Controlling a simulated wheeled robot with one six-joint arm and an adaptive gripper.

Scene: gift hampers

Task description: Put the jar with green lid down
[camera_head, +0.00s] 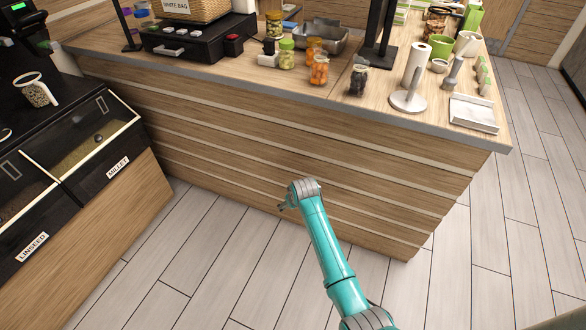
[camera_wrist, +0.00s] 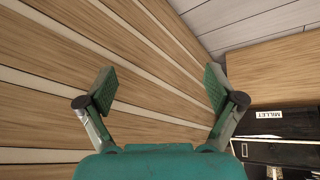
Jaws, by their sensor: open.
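A jar with a green lid (camera_head: 286,54) stands upright on the wooden counter, among other jars. My gripper (camera_wrist: 160,88) is open in the wrist view, with nothing between its fingers. In the head view my gripper (camera_head: 286,202) is low in front of the counter's slatted side, well below the counter top and apart from the jar. The jar does not show in the wrist view.
Orange-filled jars (camera_head: 319,70), a dark jar (camera_head: 358,79) and a metal tray (camera_head: 322,38) stand near the green-lidded jar. A paper towel holder (camera_head: 409,100) is to the right. Bins labelled MILLET (camera_head: 117,167) and LINSEED stand at left. The floor before the counter is clear.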

